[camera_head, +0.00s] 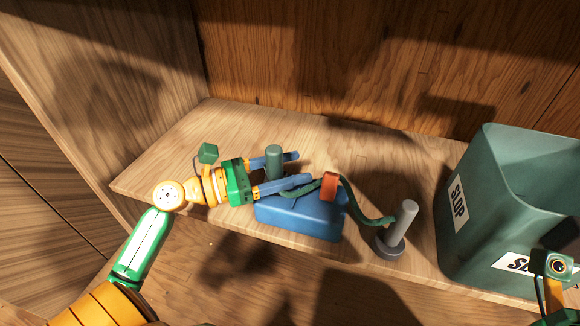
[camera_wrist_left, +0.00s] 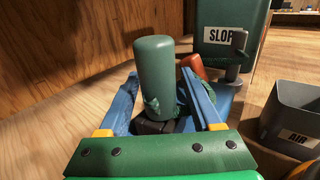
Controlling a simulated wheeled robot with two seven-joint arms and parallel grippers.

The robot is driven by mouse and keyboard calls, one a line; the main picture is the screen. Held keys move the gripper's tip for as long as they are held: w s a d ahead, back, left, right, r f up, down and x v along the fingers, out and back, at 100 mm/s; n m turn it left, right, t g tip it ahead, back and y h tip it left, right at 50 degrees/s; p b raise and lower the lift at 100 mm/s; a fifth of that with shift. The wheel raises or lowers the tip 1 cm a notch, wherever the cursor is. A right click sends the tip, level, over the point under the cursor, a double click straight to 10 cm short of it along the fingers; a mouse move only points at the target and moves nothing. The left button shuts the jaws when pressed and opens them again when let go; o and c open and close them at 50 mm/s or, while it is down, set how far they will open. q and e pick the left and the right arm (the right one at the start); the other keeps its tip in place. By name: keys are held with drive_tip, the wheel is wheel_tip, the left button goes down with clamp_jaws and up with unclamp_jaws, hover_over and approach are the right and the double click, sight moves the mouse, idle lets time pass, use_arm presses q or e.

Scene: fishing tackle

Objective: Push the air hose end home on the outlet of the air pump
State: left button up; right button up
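The blue block-shaped body (camera_head: 300,215), which looks like the air pump, sits on the wooden shelf below my left gripper. An upright dark-green cylinder (camera_head: 273,160) stands between the blue fingers of my left gripper (camera_head: 303,168). In the left wrist view, the cylinder (camera_wrist_left: 155,75) has hose at its lower side and a dark block beneath. A gap shows at the right finger. I cannot tell whether the cylinder is the hose end. The outlet is not clearly visible.
A green bin marked SLOP (camera_head: 458,245) stands at the right of the shelf (camera_head: 160,165). A grey bin marked AIR (camera_wrist_left: 295,110) shows in the left wrist view. Wooden walls close the left and back. The shelf's left end is bare.

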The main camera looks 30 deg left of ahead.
sight(267, 175)
use_arm(q)
drive_tip(key=p+v, duration=0.1)
drive_tip(key=v, duration=0.5)
drive_tip(key=shift+s+a+p, duration=0.2)
drive_tip(key=shift+s+p, duration=0.05)
drive_tip(key=shift+p, duration=0.05)
drive_tip(key=shift+s+a, duration=0.1)
drive_tip(key=shift+s, duration=0.1)
